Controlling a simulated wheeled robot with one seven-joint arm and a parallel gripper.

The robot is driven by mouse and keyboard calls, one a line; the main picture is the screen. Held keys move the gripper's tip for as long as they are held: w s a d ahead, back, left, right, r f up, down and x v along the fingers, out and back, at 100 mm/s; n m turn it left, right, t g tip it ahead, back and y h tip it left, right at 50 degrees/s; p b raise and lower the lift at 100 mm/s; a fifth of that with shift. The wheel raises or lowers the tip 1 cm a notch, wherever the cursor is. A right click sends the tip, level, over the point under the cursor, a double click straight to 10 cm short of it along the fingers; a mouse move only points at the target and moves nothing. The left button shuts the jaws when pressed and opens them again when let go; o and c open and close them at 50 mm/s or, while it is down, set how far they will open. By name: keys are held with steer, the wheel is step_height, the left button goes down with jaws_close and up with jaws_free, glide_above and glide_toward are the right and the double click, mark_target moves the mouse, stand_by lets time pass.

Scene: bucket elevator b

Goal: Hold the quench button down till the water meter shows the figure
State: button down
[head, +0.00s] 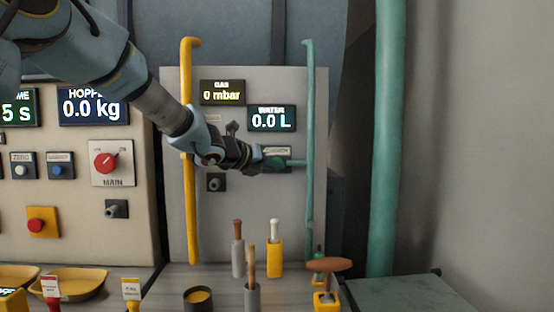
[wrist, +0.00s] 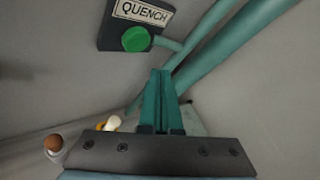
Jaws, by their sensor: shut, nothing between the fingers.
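The quench button (wrist: 136,39) is a round green button on a dark plate under a white QUENCH label (wrist: 143,11), upper middle-left in the wrist view. My gripper (wrist: 160,72) is shut and empty, its teal fingers together, below and to the right of the button in that view and apart from it in the picture. In the head view my gripper (head: 279,163) is at the grey panel, and my arm and gripper hide most of the button area there. The water meter (head: 271,118) is a dark display reading 0.0 L.
A gas display (head: 222,92) reads 0 mbar. A yellow pipe (head: 189,220) and a teal pipe (head: 310,210) run down the panel. Handled tools in holders (head: 275,258) stand on the bench below. A red MAIN knob (head: 106,163) is at left.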

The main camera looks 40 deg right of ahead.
steer(key=shift+w+d+p, duration=0.45)
steer(key=shift+w+d, duration=0.5)
steer(key=shift+w, duration=0.25)
stand_by(1.2)
steer(key=shift+w+d, duration=0.25)
steer(key=shift+w, duration=0.1)
steer(key=shift+w+d+p, duration=0.25)
steer(key=shift+w+p, duration=0.1)
stand_by(4.9)
